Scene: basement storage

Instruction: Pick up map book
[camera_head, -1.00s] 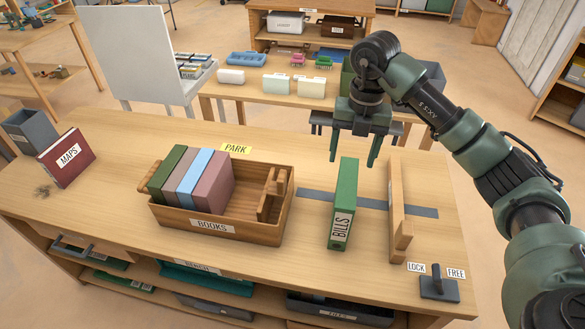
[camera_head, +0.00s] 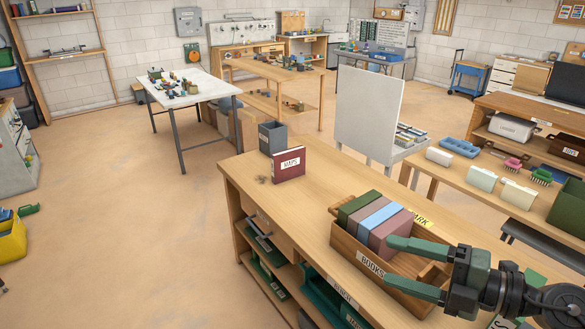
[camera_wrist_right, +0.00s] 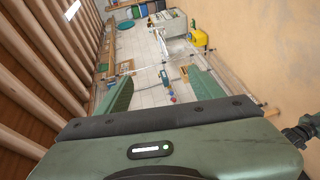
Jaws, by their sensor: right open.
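The map book is a dark red book with a white MAPS label (camera_head: 289,165). It stands upright near the far left end of the wooden bench (camera_head: 310,195), beside a grey bin. My right gripper (camera_head: 400,266) reaches in from the lower right, open and empty, in front of the book crate and well to the right of the map book. Its two green fingers also show in the right wrist view (camera_wrist_right: 160,92), with nothing between them and the room beyond. The map book cannot be made out in that view. My left gripper is not in view.
The grey bin (camera_head: 272,138) stands just behind the map book. A wooden BOOKS crate (camera_head: 371,264) holds several books, including a green one (camera_head: 357,205). A white panel (camera_head: 368,112) stands behind the bench. The bench top between book and crate is clear.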

